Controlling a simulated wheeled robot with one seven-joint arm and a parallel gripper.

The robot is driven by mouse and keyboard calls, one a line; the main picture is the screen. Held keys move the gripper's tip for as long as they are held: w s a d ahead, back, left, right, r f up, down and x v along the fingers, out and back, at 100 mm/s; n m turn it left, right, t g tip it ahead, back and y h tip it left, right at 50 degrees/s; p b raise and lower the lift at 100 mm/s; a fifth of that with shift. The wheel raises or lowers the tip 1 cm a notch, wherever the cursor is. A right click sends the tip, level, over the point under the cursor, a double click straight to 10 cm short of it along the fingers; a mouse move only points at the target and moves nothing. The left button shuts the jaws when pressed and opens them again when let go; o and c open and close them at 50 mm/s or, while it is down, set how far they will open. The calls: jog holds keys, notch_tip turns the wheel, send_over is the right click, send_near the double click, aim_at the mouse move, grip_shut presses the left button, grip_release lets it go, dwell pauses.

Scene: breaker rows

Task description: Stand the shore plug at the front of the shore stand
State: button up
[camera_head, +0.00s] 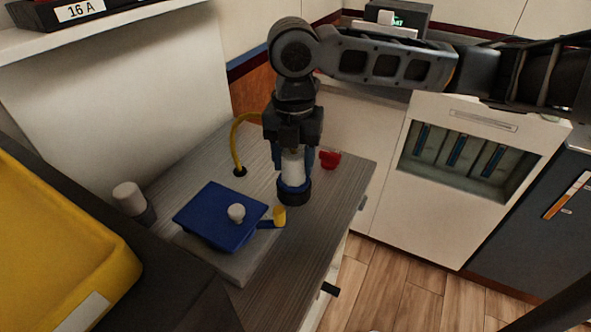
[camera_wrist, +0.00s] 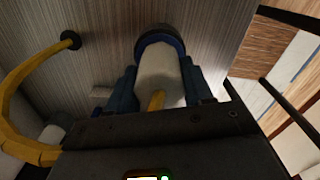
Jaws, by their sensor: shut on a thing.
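The shore plug (camera_head: 292,170) has a white body, a blue ring and a dark lower end. It is upright between the fingers of my gripper (camera_head: 293,160), which is shut on it. Its dark end is at the grey countertop of what looks like the shore stand (camera_head: 335,210); I cannot tell whether it touches. In the wrist view the plug (camera_wrist: 158,70) sits between both blue fingers. A yellow cable (camera_head: 236,145) rises from a hole in the top and runs towards my gripper. A blue plate (camera_head: 215,215) with a pale knob lies left of the plug.
A yellow-ended lever (camera_head: 279,216) sticks out beside the plate, close to the plug. A red object (camera_head: 330,159) stands behind right. A pale-capped post (camera_head: 130,198) is at the left. A yellow bin (camera_head: 95,235) fills the near left. The countertop's right front strip is clear.

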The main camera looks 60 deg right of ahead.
jog(key=c, duration=0.3)
jog(key=shift+r, duration=0.2)
jog(key=shift+r+p, duration=1.75)
jog(key=shift+r, duration=0.35)
